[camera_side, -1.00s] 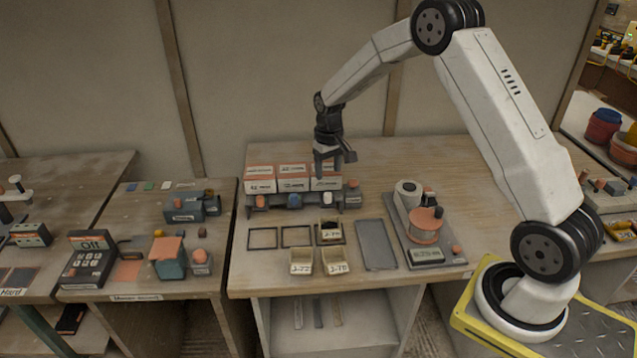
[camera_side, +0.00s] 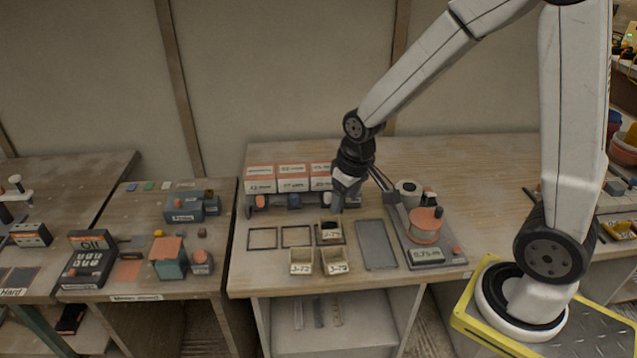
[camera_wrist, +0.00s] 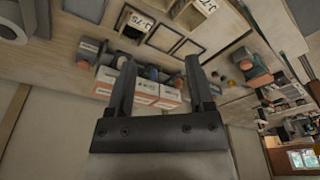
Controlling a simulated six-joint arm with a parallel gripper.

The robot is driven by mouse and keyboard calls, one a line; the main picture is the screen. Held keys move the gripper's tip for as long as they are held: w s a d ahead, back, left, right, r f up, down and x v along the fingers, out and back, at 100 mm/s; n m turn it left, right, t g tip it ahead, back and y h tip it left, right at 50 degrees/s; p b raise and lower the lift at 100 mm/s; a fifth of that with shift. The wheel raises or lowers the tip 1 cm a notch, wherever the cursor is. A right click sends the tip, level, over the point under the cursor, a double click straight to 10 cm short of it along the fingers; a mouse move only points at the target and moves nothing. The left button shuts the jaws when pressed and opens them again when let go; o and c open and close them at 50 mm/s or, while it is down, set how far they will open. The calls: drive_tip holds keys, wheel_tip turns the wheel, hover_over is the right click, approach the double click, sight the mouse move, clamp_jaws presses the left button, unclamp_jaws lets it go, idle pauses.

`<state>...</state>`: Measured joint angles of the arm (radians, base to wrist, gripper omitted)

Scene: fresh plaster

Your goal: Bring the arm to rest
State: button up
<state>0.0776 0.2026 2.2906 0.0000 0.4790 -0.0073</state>
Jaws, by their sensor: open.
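My gripper (camera_side: 362,197) is open over the middle bench, in front of the right end of the row of orange-and-white boxes (camera_side: 292,178). One finger points down and the other slants toward the weighing device (camera_side: 425,230). In the wrist view my gripper (camera_wrist: 160,62) shows two dark fingers spread apart, with nothing held between them. The boxes (camera_wrist: 140,88) show beyond and between the fingers. My gripper hides part of the right-hand box and what stands below it.
Two small labelled trays (camera_side: 301,268) (camera_side: 335,268) stand at the bench front, near dark square frames (camera_side: 263,238). A third tray (camera_side: 329,238) sits behind them. A grey pad (camera_side: 376,250) lies beside the weighing device. The bench's back right is clear.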

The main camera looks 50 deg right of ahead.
drive_tip(key=s+a, duration=0.2)
drive_tip(key=s, duration=0.5)
drive_tip(key=shift+a+n+t, duration=0.3)
drive_tip(key=shift+a+n, duration=0.05)
drive_tip(key=shift+n, duration=0.05)
drive_tip(key=shift+w, duration=0.1)
drive_tip(key=c, duration=0.6)
drive_tip(key=shift+w, duration=0.25)
clamp_jaws()
drive_tip(key=w+d+f+n+g+h, duration=0.1)
drive_tip(key=w+d+n+h, duration=0.1)
drive_tip(key=w+n, duration=0.6)
drive_tip(key=w+d+f+n+g+h, duration=0.1)
drive_tip(key=w+n, duration=0.6)
drive_tip(key=w, duration=0.7)
drive_tip(key=shift+d+f+n+g+h, duration=0.4)
drive_tip(key=shift+f+g+h, duration=0.2)
drive_tip(key=shift+f+g, duration=0.15)
